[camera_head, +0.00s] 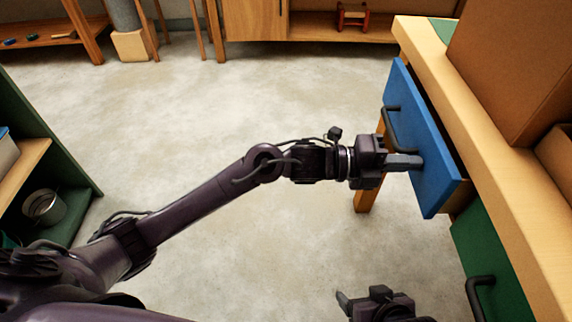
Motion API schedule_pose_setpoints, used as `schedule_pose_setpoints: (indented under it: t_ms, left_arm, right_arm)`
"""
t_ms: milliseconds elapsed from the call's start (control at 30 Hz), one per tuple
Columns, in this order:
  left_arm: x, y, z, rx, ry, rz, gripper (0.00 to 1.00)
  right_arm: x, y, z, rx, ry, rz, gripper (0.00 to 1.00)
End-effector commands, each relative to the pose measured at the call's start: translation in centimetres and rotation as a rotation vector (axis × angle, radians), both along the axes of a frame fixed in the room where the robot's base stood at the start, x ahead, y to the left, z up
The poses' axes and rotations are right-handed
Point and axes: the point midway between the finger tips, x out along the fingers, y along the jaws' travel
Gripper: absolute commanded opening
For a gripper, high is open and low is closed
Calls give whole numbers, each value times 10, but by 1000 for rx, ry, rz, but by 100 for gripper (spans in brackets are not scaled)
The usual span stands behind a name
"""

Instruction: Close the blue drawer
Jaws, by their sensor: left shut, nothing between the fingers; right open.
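The blue drawer (428,165) sits under the wooden worktop at the right and stands partly open, with a dark gap behind its front. Its black bar handle (389,124) is on the front panel. My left gripper (418,161) is shut and empty, its fingertips at the drawer front, below the handle's near end. I cannot tell for sure whether they touch the panel. My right gripper (358,296) is open at the bottom edge, apart from the drawer and partly cut off by the frame.
A green drawer (490,255) with a black handle is nearer, below the worktop (480,130). A large brown box (510,60) stands on the worktop. A green shelf with a metal pot (44,207) is at the left. The concrete floor between is clear.

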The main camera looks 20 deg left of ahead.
Motion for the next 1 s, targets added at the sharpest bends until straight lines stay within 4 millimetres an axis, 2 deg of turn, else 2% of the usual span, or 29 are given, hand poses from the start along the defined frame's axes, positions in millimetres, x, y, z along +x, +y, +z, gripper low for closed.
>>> schedule_pose_setpoints:
  t_ms: [33, 100, 333, 567, 1000]
  left_arm:
    - [2, -9, -1, -4, -1, -2, 0]
    - [6, -18, -1, -2, -1, -2, 0]
    - [13, -39, 0, -2, -2, -1, 0]
    - [16, -47, 0, -1, 0, 0, 0]
    - [16, -48, 2, -5, -2, 0, 0]
  right_arm:
    - [17, 3, 11, 27, -77, -9, 76]
    - [33, 7, 24, 61, -161, -17, 76]
    - [65, 14, 62, 140, -357, -36, 76]
    - [75, 16, 77, 170, -430, -43, 76]
    - [76, 16, 78, 170, -434, -43, 76]
